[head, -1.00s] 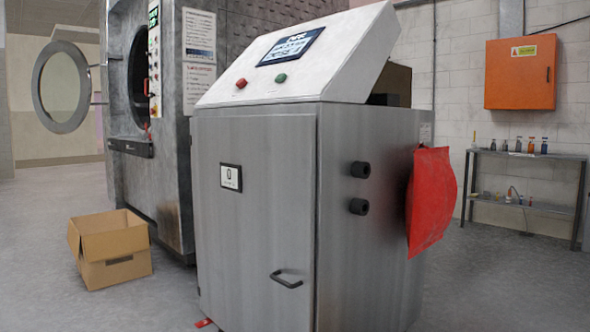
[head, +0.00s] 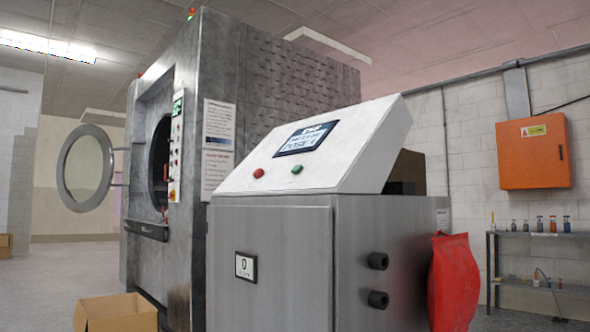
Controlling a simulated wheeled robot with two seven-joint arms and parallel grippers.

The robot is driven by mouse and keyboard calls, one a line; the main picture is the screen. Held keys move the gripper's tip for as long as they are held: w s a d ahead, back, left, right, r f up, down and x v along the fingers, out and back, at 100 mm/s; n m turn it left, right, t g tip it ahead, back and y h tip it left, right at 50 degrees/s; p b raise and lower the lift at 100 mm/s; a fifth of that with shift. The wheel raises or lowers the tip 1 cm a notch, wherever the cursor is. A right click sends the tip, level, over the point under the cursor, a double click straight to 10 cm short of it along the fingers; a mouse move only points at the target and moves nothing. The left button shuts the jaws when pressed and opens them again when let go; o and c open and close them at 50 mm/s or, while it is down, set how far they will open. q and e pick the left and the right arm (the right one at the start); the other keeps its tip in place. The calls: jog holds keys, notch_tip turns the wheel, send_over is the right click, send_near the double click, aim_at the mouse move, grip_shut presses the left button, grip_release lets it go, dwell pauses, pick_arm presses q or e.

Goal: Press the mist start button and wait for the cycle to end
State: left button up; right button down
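A grey metal cabinet (head: 290,270) with a white sloped console (head: 340,150) stands in front of me. The console has a lit screen (head: 306,138), whose small text I cannot fully read. Below the screen are a red button (head: 258,173) and a green button (head: 297,169). Neither button's label is legible, so I cannot tell which is mist start. Behind it stands the large washer (head: 270,100) with its round door (head: 86,168) swung open to the left. Neither of my grippers is in view.
An open cardboard box (head: 118,318) sits on the floor left of the cabinet. A red bag (head: 453,282) hangs on the cabinet's right side. An orange wall box (head: 534,152) and a shelf (head: 535,235) with small bottles are at the right. Open floor lies at the left.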

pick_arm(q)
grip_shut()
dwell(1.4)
